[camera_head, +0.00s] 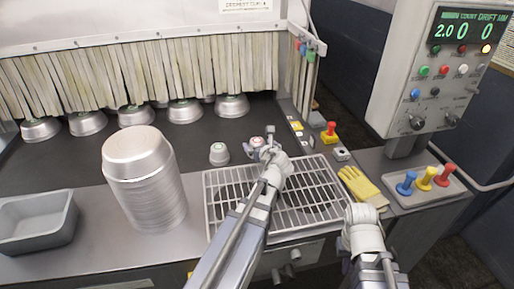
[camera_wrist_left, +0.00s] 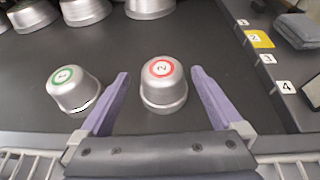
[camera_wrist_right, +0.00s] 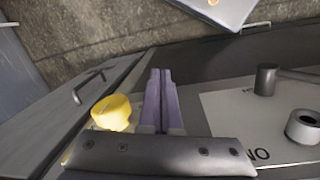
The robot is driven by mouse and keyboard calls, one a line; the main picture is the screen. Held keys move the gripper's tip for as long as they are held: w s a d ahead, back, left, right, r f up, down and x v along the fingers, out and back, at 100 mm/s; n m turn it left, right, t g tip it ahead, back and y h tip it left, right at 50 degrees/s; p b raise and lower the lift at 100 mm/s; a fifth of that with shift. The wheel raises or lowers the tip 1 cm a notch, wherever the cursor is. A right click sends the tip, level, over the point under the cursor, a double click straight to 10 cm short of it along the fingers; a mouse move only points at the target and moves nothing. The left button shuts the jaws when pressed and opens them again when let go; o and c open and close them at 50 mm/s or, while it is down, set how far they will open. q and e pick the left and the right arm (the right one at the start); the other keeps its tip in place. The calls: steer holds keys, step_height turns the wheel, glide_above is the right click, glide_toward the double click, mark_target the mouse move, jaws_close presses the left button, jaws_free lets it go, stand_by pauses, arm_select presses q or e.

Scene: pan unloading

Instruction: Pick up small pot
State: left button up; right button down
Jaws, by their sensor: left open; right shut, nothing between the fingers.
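Two small metal pots lie bottom up on the dark belt beyond the wire rack. One has a green-ringed label (camera_head: 219,153) and stands at the left; it also shows in the left wrist view (camera_wrist_left: 74,92). The other has a red-ringed label marked 2 (camera_wrist_left: 163,84); in the head view it is partly hidden by my left gripper (camera_head: 264,143). In the left wrist view the open fingers (camera_wrist_left: 159,74) stand on either side of the red-label pot, with gaps; the green-label pot is outside the left finger. My right gripper (camera_wrist_right: 160,74) is shut and empty, near the rack's right corner.
A tall stack of metal pans (camera_head: 140,185) and a grey bin (camera_head: 36,222) stand at the left. Several larger pans (camera_head: 186,111) sit under the strip curtain. The wire rack (camera_head: 215,205) lies under my left arm. Yellow gloves (camera_head: 362,187) and a tray of coloured knobs (camera_head: 445,194) are at right.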

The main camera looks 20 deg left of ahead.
mark_target(255, 140)
arm_select(q)
steer(key=b+x, duration=0.1)
steer(key=x, duration=0.4)
steer(key=shift+w+a+f+b, duration=0.1)
steer(key=shift+w+f+b, duration=0.1)
steer(key=shift+w+b, duration=0.2)
steer(key=shift+w+a+f, duration=0.1)
steer(key=shift+w+a, duration=0.15)
steer(key=shift+c, duration=0.2)
steer(key=c, duration=1.2)
